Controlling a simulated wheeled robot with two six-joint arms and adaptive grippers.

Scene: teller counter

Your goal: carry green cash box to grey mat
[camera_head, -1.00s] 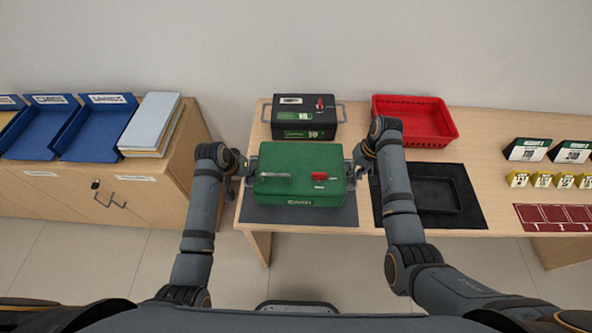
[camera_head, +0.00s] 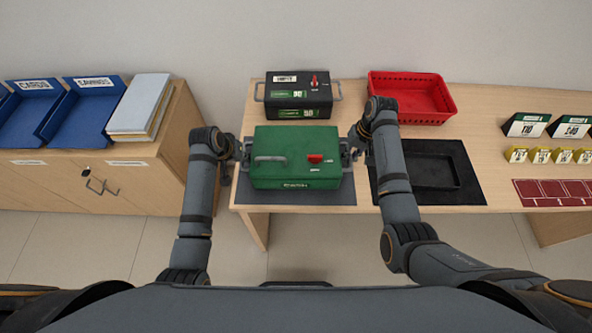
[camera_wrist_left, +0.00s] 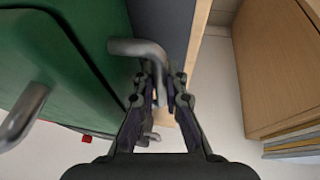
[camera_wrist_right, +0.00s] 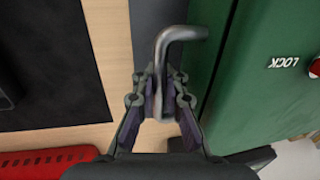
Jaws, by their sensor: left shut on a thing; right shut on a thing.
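The green cash box (camera_head: 297,150) is upright over the grey mat (camera_head: 300,197) at the counter's front left. I cannot tell whether its base touches the mat. My left gripper (camera_head: 240,152) is shut on the box's left side handle, seen in the left wrist view (camera_wrist_left: 145,48). My right gripper (camera_head: 352,150) is shut on the right side handle, seen in the right wrist view (camera_wrist_right: 165,60). The box's red lock knob (camera_head: 315,158) and a grey top handle (camera_head: 270,160) show on the lid. The box hides most of the mat.
A black cash box (camera_head: 298,98) stands just behind the green one. A red basket (camera_head: 428,120) is at the back right. A black mat with a dark tray (camera_head: 470,187) lies to the right. Blue trays (camera_head: 80,125) stand on the left cabinet.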

